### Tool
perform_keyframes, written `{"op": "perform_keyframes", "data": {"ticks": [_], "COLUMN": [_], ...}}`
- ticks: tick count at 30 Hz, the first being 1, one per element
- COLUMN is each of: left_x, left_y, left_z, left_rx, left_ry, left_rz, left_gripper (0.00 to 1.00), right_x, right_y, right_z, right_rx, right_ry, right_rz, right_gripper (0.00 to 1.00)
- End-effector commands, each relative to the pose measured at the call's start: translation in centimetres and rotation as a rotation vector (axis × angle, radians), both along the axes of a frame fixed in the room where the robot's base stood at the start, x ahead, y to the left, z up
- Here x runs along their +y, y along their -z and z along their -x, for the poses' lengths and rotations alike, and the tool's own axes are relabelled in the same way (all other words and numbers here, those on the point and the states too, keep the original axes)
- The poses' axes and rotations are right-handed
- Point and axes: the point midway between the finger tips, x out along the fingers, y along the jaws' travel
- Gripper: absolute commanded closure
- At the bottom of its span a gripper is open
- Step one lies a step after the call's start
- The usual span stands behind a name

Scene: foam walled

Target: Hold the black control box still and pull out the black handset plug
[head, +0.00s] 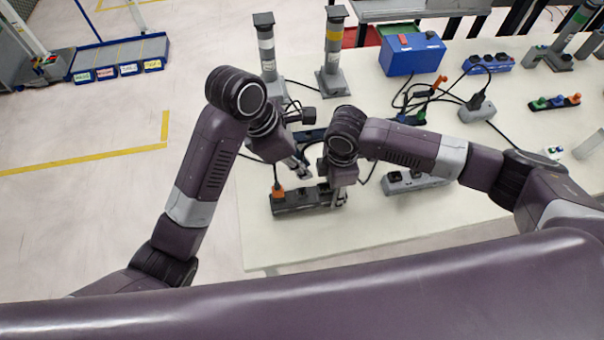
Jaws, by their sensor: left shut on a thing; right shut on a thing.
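The black control box (290,204) lies near the table's front left edge. An orange plug (277,191) with a dark cable stands at its left end. My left gripper (304,174) comes down at a slant to the back edge of the box, around its middle, and looks shut on it. My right gripper (338,196) points down at the right end of the box and appears shut on the black handset plug. The plug is hidden behind the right gripper, so I cannot tell whether it is still seated in the box.
A grey socket block (410,184) lies right of the box. Behind stand two grey posts (266,50) (333,55), a blue box (412,55) and tangled black cables (410,103). A blue connector strip (488,64) lies farther back. The table (400,220) is bare in front.

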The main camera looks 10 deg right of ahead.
Motion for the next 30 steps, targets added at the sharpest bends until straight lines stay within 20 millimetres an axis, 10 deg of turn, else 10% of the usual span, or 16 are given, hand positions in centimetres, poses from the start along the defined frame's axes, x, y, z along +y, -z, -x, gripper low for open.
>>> {"op": "perform_keyframes", "data": {"ticks": [11, 12, 18, 30], "left_x": [0.0, 0.0, 0.0, 0.0], "left_y": [-1.3, -1.3, -1.3, -1.3], "left_z": [0.0, 0.0, 0.0, 0.0], "left_rx": [0.000, 0.000, 0.000, 0.001], "left_ry": [0.000, 0.000, 0.000, 0.000], "left_rz": [0.000, 0.000, 0.000, 0.000], "left_gripper": [1.00, 1.00, 1.00, 1.00], "right_x": [0.0, 0.0, 0.0, 0.0], "right_y": [0.0, 0.0, 0.0, -1.2], "right_z": [0.0, 0.0, 0.0, -0.1], "right_rx": [0.000, 0.000, 0.000, -0.002], "right_ry": [0.000, 0.000, 0.000, 0.000], "right_rz": [0.000, 0.000, 0.000, -0.001], "right_gripper": [0.95, 0.63, 0.44, 0.44]}}
